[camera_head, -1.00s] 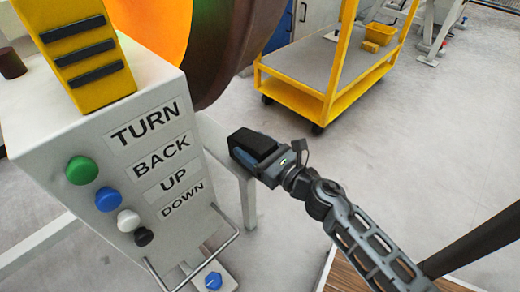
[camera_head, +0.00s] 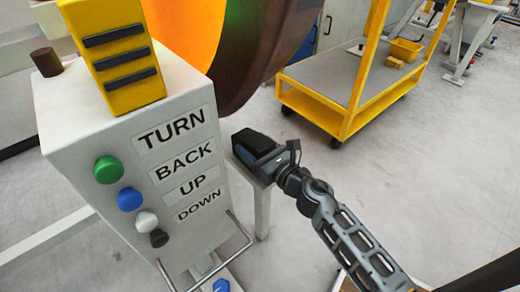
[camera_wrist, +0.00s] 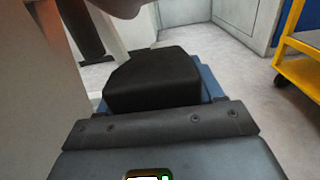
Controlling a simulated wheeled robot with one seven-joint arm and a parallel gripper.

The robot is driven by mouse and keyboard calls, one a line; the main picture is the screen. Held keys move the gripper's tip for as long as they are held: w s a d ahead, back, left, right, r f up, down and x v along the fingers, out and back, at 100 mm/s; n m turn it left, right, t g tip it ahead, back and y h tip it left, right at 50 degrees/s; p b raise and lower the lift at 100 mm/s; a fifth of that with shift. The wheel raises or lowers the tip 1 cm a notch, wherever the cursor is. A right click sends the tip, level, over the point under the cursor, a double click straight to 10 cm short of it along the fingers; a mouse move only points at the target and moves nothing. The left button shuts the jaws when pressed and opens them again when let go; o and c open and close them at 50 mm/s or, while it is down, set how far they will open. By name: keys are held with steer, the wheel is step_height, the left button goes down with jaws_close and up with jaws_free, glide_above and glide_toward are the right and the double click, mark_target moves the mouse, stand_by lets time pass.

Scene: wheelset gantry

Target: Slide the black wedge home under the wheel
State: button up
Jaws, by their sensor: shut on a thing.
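The black wedge (camera_head: 256,143) is at the end of my arm, with my gripper (camera_head: 268,158) shut on it. In the wrist view the wedge (camera_wrist: 153,80) fills the middle, just beyond the gripper (camera_wrist: 160,122), with a blue part showing along its right side. The large wheel (camera_head: 262,60), brown-rimmed with an orange and green face, stands behind the control box. Its lower rim (camera_wrist: 118,6) shows at the top of the wrist view, beyond and above the wedge. The wedge looks apart from the wheel; the exact gap is hard to tell.
A pale control box (camera_head: 120,150) with TURN, BACK, UP and DOWN labels and several buttons stands close on the left. A yellow cart (camera_head: 330,85) stands at the back right. A pale post (camera_head: 263,210) is under the gripper. Floor right of the arm is open.

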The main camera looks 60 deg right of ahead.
steer(key=shift+x, duration=5.25)
steer(key=shift+f, duration=0.15)
steer(key=o, duration=1.5)
steer(key=shift+s+f, duration=0.1)
steer(key=shift+v, duration=3.75)
